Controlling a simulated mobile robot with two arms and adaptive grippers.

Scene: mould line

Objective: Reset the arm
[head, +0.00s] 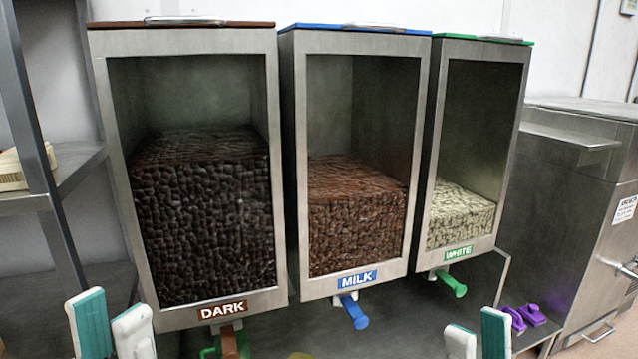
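My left gripper (110,325) stands at the bottom left, in front of the lower left of the dark hopper. Its two white fingers with teal pads are apart, with nothing seen between them. My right gripper (478,338) stands at the bottom right, below the white hopper. Its fingers are also apart, with nothing seen between them. Only the finger ends show; the rest of both grippers and both arms are below the picture.
Three windowed hoppers stand side by side: dark (282,230), milk (424,180) and white (512,150). Below them are brown (229,344), blue (354,312) and green (452,284) handles. Purple objects (525,317) lie right. A metal rack (40,150) stands left, a steel machine (575,200) right.

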